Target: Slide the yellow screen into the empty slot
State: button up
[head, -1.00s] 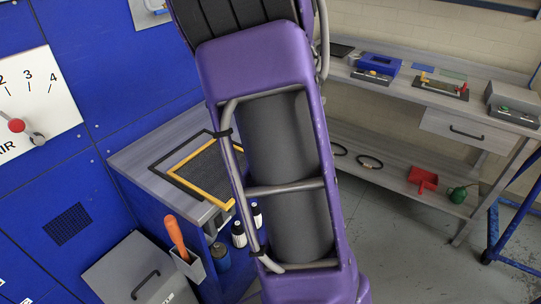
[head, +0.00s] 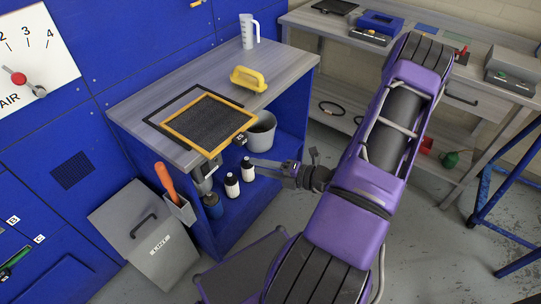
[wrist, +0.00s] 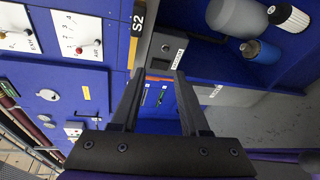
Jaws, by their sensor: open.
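The yellow screen (head: 167,125), a yellow frame around dark mesh, lies flat on the grey bench top, partly over a black frame (head: 152,122). My gripper (head: 252,168) is in front of the bench, to the right of the screen and below bench-top height. It is open and empty; both fingers (wrist: 154,95) show in the wrist view. I cannot make out the empty slot.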

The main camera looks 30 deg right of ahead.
aim_at(244, 142)
jog(key=w+r+m+t+h, duration=0.1)
jog(key=w, duration=0.2)
jog(key=w+m+t, duration=0.1)
jog(key=w+m, duration=0.1)
jog(key=w, duration=0.1)
jog(key=w+r+m+t+h, duration=0.1)
jog(key=w, duration=0.2)
jog(key=shift+a+r+t+h+b, duration=0.1)
jog(key=shift+r+t+h+b, duration=0.2)
jog(key=shift+r, duration=0.05)
jog(key=shift+x, duration=0.8)
jog(key=shift+r, duration=0.1)
jog(key=shift+c, duration=0.2)
grip_shut()
dwell(0.4)
jog(key=shift+r, duration=0.2)
